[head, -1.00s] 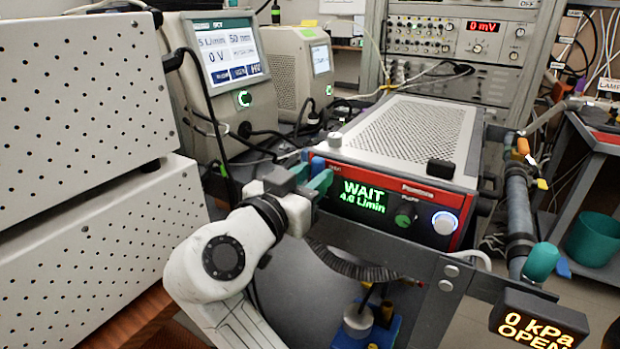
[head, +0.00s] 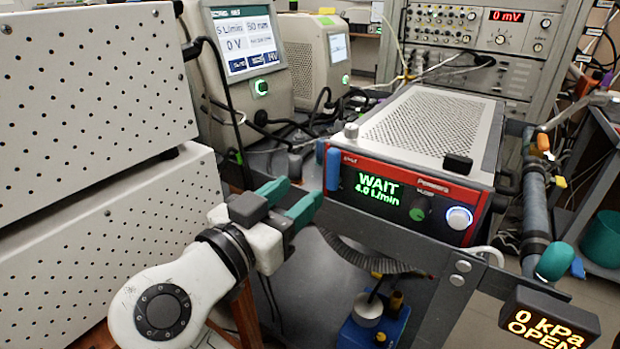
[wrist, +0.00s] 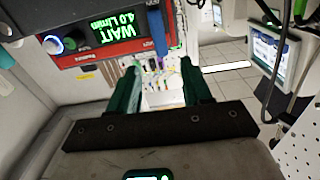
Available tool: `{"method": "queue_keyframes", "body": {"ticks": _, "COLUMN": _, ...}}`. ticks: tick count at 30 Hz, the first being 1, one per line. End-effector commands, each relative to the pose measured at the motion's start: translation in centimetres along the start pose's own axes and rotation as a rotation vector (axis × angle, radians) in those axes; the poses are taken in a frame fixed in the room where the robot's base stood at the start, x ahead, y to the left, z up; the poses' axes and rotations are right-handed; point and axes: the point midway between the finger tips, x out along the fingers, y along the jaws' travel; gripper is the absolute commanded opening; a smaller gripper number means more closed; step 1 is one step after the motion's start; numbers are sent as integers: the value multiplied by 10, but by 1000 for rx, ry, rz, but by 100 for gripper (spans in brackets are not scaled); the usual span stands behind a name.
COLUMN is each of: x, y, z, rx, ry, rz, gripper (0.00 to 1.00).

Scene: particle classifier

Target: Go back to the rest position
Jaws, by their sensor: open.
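My gripper (head: 297,196) has two green fingers and is open and empty. In the head view it is in the air to the left of the red-fronted pump box (head: 400,200), apart from it. The box's display reads "WAIT 4.0 L/min". In the wrist view the open fingers of my gripper (wrist: 158,80) have nothing between them but distant background. The pump box (wrist: 85,42) shows upside down at the upper left there, with a blue part (wrist: 157,50) beside its display. No rest position is marked in the pictures.
White perforated cabinets (head: 90,130) stand close on the left. An instrument with a screen (head: 245,50) stands behind my gripper. A grey frame rail (head: 455,270) and a blue-based device (head: 372,325) are at the lower right. A pressure display (head: 548,322) reads "0 kPa OPEN".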

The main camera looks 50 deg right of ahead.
Motion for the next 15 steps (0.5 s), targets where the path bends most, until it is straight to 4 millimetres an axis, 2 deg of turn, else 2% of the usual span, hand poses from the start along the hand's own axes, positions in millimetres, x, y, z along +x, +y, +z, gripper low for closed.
{"method": "queue_keyframes", "body": {"ticks": 6, "x": -17, "y": 0, "z": 0, "rx": 0, "ry": 1, "rz": -1, "gripper": 49}}
{"method": "queue_keyframes", "body": {"ticks": 15, "x": -18, "y": 0, "z": 0, "rx": 1, "ry": 0, "rz": 1, "gripper": 49}}
